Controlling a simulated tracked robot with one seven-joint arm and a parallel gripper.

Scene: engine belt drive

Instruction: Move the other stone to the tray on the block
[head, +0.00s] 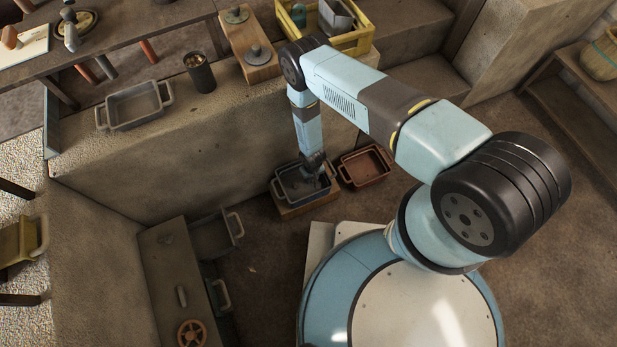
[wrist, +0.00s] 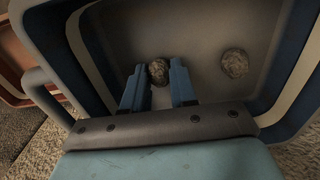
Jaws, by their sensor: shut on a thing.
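A dark blue-grey tray (head: 281,190) stands on a wooden block (head: 310,208) on the floor. My gripper (head: 316,172) reaches down into this tray. In the wrist view, my gripper (wrist: 158,82) is shut on a mottled grey-brown stone (wrist: 159,70), between its blue fingertips, inside the tray (wrist: 205,25). I cannot tell whether this stone touches the tray floor. A second similar stone (wrist: 234,63) lies in the same tray, to the right and apart from the fingers. The stones cannot be made out clearly in the head view.
A reddish-brown tray (head: 366,168) is close beside the blue-grey tray, on its right; its edge shows in the wrist view (wrist: 14,72). A concrete ledge behind holds a grey tray (head: 135,106), a dark cup (head: 200,74) and a yellow crate (head: 348,42).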

